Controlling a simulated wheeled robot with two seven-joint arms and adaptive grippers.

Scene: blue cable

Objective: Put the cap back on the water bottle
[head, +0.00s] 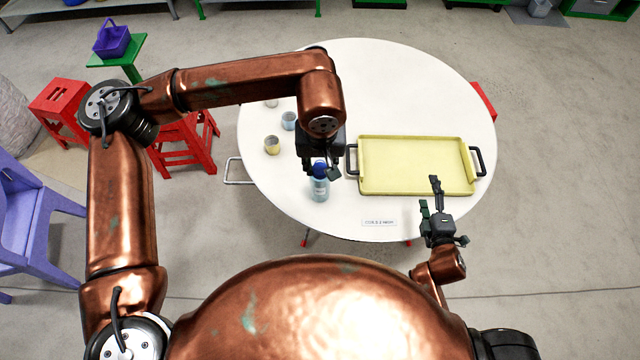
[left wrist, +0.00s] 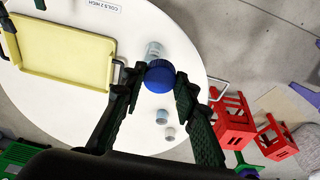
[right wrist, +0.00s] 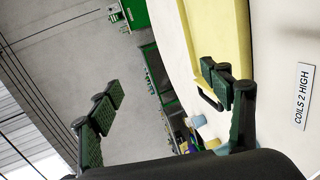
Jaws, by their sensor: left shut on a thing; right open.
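The clear bluish water bottle (head: 320,188) stands upright near the front edge of the round white table. The blue cap (head: 319,168) is at the bottle's mouth in the head view. My left gripper (head: 322,172) is above the bottle, shut on the cap; the left wrist view shows the cap (left wrist: 159,76) between its two fingertips, with the bottle (left wrist: 154,49) partly hidden behind it. I cannot tell whether the cap touches the bottle's neck. My right gripper (head: 431,192) is open and empty by the table's front right edge, near the tray.
A yellow tray (head: 415,189) with dark handles lies on the table (head: 400,75) to the right of the bottle. Several small cups, including a yellow one (head: 272,145) and a blue one (head: 288,121), stand at the left. A white label (head: 380,222) lies at the front edge.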

